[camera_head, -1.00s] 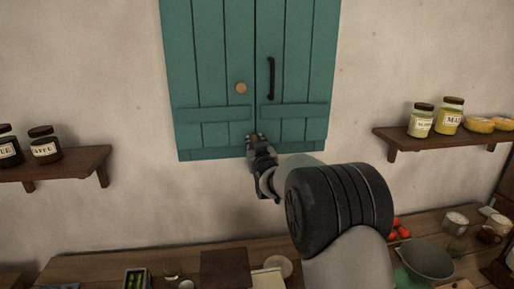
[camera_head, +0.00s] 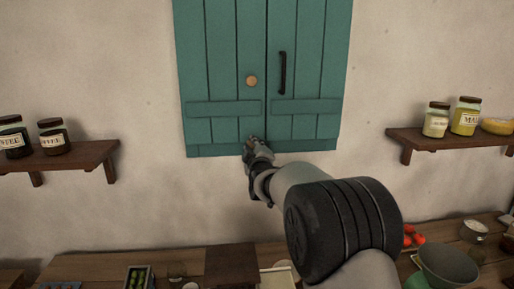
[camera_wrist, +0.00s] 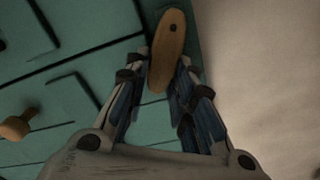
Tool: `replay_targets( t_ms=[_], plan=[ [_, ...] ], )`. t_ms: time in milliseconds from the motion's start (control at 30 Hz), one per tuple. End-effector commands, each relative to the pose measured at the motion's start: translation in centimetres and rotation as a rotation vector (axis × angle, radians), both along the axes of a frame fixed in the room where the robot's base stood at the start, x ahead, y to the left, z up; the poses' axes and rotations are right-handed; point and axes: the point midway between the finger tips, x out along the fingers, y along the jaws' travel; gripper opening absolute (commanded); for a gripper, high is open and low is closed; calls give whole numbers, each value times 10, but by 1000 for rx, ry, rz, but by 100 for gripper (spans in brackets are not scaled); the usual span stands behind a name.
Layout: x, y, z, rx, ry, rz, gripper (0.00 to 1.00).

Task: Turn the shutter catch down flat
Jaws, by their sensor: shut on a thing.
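The shutter catch (camera_wrist: 172,48) is a light wooden bar with rounded ends and a dark pivot pin, near the shutter's bottom edge. It slants to that edge in the wrist view, neither square to it nor quite parallel. My gripper (camera_wrist: 166,80) is shut on its free end, with a finger on each side; the pivot end stays uncovered. In the head view my gripper (camera_head: 252,143) is at the bottom of the teal shutters (camera_head: 225,128), left of their centre seam, and mostly hides the catch.
A round wooden knob (camera_head: 251,80) and a dark handle (camera_head: 283,73) are on the shutters above my gripper. Shelves with jars flank them on the left (camera_head: 75,160) and right (camera_head: 425,138). A cluttered counter (camera_head: 80,268) runs below. The wall beside the shutters is clear.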

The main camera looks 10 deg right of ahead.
Motion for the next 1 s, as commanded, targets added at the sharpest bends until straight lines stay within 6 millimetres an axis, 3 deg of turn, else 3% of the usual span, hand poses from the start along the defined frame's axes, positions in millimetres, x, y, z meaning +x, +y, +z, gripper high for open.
replay_targets(
  t_ms=[500,1000],
  plan=[
    [0,7,-20,-415,0,0,0],
    [0,7,-26,-552,-2,-1,0]
  ],
)
